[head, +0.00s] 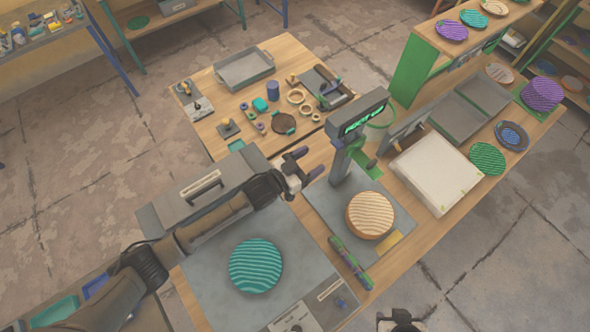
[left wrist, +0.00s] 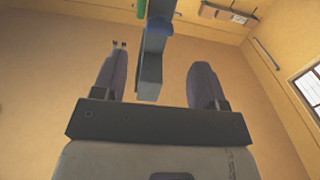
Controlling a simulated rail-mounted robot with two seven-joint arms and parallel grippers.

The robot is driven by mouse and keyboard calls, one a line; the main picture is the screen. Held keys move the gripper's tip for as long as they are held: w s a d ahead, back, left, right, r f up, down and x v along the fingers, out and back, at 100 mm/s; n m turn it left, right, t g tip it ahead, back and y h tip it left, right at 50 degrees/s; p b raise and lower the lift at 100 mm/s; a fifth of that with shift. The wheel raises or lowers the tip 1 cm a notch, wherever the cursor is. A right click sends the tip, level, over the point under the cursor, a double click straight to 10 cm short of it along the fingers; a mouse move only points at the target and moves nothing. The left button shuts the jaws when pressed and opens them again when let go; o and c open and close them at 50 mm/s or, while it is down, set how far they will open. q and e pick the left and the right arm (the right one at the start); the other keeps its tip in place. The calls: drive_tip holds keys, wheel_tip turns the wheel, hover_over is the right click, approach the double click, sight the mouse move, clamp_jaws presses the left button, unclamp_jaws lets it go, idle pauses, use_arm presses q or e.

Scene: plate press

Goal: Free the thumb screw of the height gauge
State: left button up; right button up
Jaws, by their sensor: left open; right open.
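The height gauge is a grey post (head: 341,165) with a tilted head and green display (head: 364,118), standing on a grey base plate (head: 320,200). A green part sits on the post; I cannot make out the thumb screw clearly in the head view. A striped round wooden piece (head: 370,214) lies on the base. My left gripper (head: 309,163) is open and empty, just left of the post. In the left wrist view, a grey bar (left wrist: 150,65) with a blue part (left wrist: 160,26) shows between the fingers, untouched. My right gripper (head: 400,322) is partly cut off at the bottom edge.
A teal striped disc (head: 256,265) lies on a grey plate in front. A white slab (head: 436,172) and a grey tray (head: 470,108) are right of the gauge. Small parts and a tray (head: 244,69) cover the back table. A green-purple bar (head: 350,262) lies near the base.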

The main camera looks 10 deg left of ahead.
use_arm(q)
drive_tip(key=shift+b+v, duration=0.4)
drive_tip(key=shift+v, duration=2.2)
